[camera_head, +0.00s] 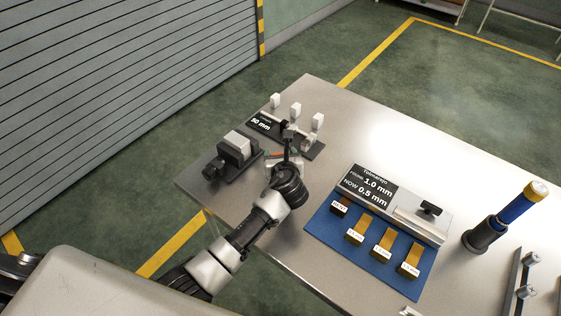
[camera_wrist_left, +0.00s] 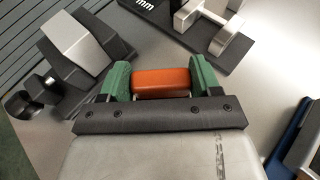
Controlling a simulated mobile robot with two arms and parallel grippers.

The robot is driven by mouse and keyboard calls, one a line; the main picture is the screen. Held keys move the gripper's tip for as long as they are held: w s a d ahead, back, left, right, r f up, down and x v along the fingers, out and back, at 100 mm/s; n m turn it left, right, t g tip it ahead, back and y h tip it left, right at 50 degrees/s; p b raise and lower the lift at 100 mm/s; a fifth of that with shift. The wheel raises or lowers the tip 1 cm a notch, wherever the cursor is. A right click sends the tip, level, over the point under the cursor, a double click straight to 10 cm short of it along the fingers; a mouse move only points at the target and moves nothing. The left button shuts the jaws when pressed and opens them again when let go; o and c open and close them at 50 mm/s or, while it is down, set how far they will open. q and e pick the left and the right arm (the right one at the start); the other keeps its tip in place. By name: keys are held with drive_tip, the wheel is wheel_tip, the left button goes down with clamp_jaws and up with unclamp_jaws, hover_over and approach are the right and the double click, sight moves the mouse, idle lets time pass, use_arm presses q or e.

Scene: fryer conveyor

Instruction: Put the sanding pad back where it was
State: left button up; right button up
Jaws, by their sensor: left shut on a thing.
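My left gripper (camera_head: 277,158) is over the left part of the steel table, beside a dark vise-like fixture. In the left wrist view my left gripper (camera_wrist_left: 163,85) has green fingertips shut on an orange-brown block, which I take to be the sanding pad (camera_wrist_left: 162,82). In the head view the pad is tiny and mostly hidden by my wrist. I cannot tell whether it touches the table. A blue mat (camera_head: 318,232) to the right bears several small labelled blocks, one dark (camera_head: 340,206) and others tan (camera_head: 382,243). My right gripper is not in view.
The grey-and-black fixture (camera_head: 237,150) stands close left of my gripper. A rack with white uprights (camera_head: 296,112) and a "50 mm" sign is behind it. A tolerance sign (camera_head: 368,188) stands behind the mat. A blue cylinder (camera_head: 515,208) stands right. The table's back is clear.

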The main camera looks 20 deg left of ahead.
use_arm(q)
drive_tip(key=shift+f, duration=1.15)
drive_tip(key=o, duration=0.9)
drive_tip(key=shift+f, duration=0.1)
drive_tip(key=shift+o, duration=0.2)
drive_tip(key=shift+s+d+r, duration=0.15)
drive_tip(key=shift+s+r, duration=0.05)
drive_tip(key=shift+s, duration=0.05)
drive_tip(key=v, duration=1.1)
drive_tip(key=shift+s+d+r, duration=0.1)
drive_tip(key=shift+s+r, duration=0.1)
drive_tip(key=shift+r, duration=0.05)
